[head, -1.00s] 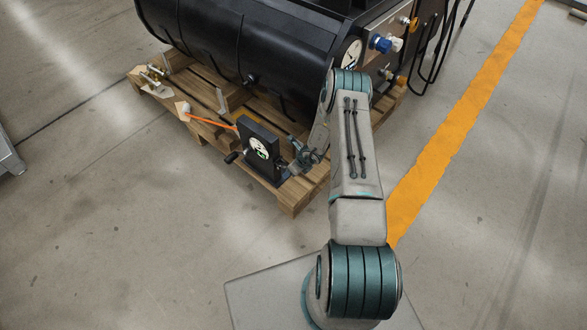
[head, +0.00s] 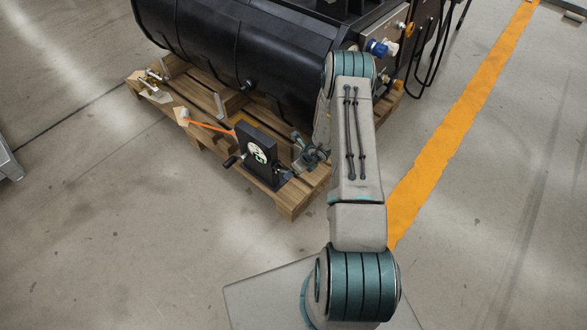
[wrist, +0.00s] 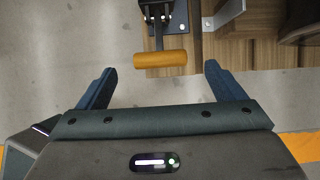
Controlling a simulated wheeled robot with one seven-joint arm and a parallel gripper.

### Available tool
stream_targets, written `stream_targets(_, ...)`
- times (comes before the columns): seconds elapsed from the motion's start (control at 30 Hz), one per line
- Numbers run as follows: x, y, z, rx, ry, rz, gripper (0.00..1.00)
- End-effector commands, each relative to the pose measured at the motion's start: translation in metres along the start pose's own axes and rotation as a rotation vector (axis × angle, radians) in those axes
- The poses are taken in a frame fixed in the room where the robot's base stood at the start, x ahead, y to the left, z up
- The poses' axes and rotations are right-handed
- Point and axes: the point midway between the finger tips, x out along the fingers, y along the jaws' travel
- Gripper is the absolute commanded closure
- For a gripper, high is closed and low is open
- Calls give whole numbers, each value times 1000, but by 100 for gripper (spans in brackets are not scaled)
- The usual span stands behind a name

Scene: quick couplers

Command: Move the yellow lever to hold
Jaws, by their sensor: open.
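The yellow lever's grip (wrist: 160,59) is a short yellow bar lying crosswise in the wrist view. A dark arm joins it to a black bolted mount (wrist: 162,16) above it in the picture. My gripper (wrist: 158,72) is open, with one dark blue finger on each side of the grip. The grip appears level with or just beyond the fingertips, and neither finger touches it. In the head view my gripper (head: 301,160) is beside the black box with a dial (head: 257,153). I cannot make out the yellow grip there.
The box stands on a wooden pallet (head: 292,203) with a large black tank (head: 235,45) behind. Open concrete floor lies in front.

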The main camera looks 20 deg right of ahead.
Motion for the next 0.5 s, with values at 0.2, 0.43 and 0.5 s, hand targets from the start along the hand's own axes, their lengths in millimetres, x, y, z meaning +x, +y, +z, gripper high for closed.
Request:
stream_targets(0.2,-44,-1,1,0,-2,-2,11)
stream_targets(0.43,-66,-1,0,0,-1,-1,11)
stream_targets(0.5,-68,-1,0,0,-1,-1,11)
